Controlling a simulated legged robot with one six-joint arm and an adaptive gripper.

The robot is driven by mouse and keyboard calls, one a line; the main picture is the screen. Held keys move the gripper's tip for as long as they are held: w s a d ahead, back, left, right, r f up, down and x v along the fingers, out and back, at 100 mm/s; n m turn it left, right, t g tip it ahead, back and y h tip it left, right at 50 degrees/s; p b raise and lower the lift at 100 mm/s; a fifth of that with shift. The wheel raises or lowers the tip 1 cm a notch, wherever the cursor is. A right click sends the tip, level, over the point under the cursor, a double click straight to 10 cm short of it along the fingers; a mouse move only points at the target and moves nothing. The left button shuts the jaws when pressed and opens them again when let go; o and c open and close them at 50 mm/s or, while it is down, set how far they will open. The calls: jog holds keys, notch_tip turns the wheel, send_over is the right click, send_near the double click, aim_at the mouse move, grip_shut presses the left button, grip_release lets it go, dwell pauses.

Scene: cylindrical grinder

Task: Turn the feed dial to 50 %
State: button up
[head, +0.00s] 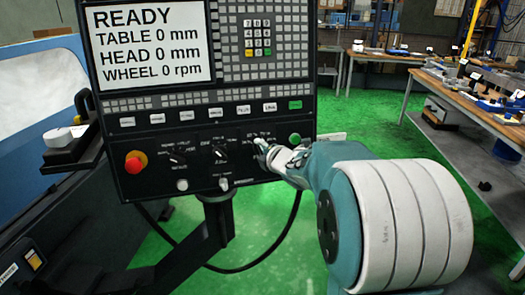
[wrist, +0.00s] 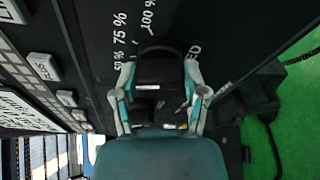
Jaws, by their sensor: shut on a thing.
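The feed dial (wrist: 158,72) is a black knob on the dark control panel (wrist: 195,22). In the wrist view, white labels "75 %" and "100 %" show beside it, with a partly cut "50 %" at the left and "ED" at the right. My gripper (wrist: 159,76) is shut on the dial, one finger on each side. Where the dial's pointer stands cannot be made out. In the head view, my gripper (head: 262,148) is at the lower right of the panel and hides the dial.
The screen (head: 148,42) reads READY, with table, head and wheel at 0. A red emergency button (head: 136,162), other dials and a green button (head: 294,139) are on the same panel. Workbenches (head: 470,105) stand at the right; the green floor (head: 375,130) between is clear.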

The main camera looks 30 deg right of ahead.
jog(key=shift+f, duration=0.35)
jog(key=o, duration=1.1)
jog(key=shift+a, duration=0.1)
jog(key=shift+o, duration=0.2)
jog(key=shift+r, duration=0.15)
jog(key=shift+s+r, duration=0.15)
jog(key=v, duration=1.1)
jog(key=shift+s, duration=0.3)
jog(key=shift+a+r, duration=0.1)
